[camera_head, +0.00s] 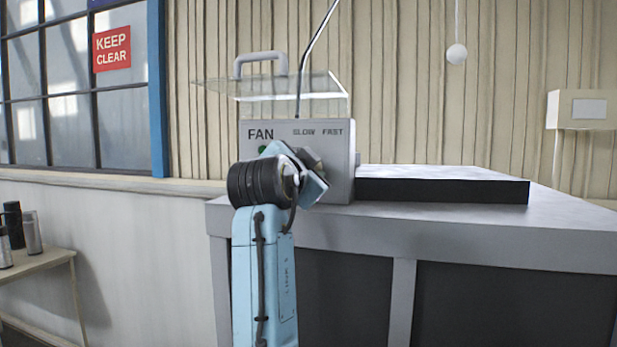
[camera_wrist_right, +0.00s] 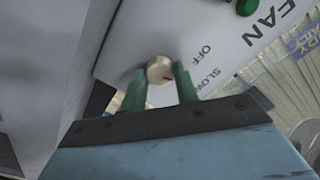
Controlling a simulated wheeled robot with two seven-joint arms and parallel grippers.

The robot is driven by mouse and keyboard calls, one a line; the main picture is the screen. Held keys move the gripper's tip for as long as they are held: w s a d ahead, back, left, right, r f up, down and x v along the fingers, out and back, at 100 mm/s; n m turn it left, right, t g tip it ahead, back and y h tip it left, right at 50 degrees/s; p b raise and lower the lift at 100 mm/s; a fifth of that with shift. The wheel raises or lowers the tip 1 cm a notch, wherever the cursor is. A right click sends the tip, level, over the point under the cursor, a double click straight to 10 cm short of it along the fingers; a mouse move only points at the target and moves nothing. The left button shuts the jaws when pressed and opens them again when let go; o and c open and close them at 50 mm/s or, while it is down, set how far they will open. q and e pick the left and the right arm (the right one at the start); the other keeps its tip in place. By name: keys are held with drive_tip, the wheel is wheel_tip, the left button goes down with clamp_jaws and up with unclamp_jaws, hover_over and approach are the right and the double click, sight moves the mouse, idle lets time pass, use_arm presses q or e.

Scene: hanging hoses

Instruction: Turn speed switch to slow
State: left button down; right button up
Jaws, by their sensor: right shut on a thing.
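The fan control box (camera_head: 345,190) stands on the counter, with FAN, SLOW and FAST printed on its face. In the right wrist view, the speed switch (camera_wrist_right: 158,69) is a round beige knob with a red mark towards its lower right. The word SLOW (camera_wrist_right: 208,78) is to the right of the knob, and OFF (camera_wrist_right: 203,53) is above it. My right gripper (camera_wrist_right: 160,76) is shut on the knob, one green finger on each side. In the head view, my right gripper (camera_head: 314,164) hides the knob. My left gripper is not in view.
A clear cover (camera_head: 300,84) with a grey handle (camera_head: 261,59) is raised above the box. A green button (camera_wrist_right: 247,7) is near the word FAN. A dark-edged slab (camera_head: 445,188) lies on the counter (camera_head: 560,232) to the right. A side table (camera_head: 38,262) holds flasks at left.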

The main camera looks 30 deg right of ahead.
drive_tip(key=shift+m, duration=0.4)
drive_tip(key=o, duration=1)
drive_tip(key=b+v, duration=0.3)
drive_tip(key=v, duration=1)
drive_tip(key=shift+s+a+b, duration=0.15)
drive_tip(key=shift+a+b, duration=0.05)
drive_tip(key=shift+b, duration=0.15)
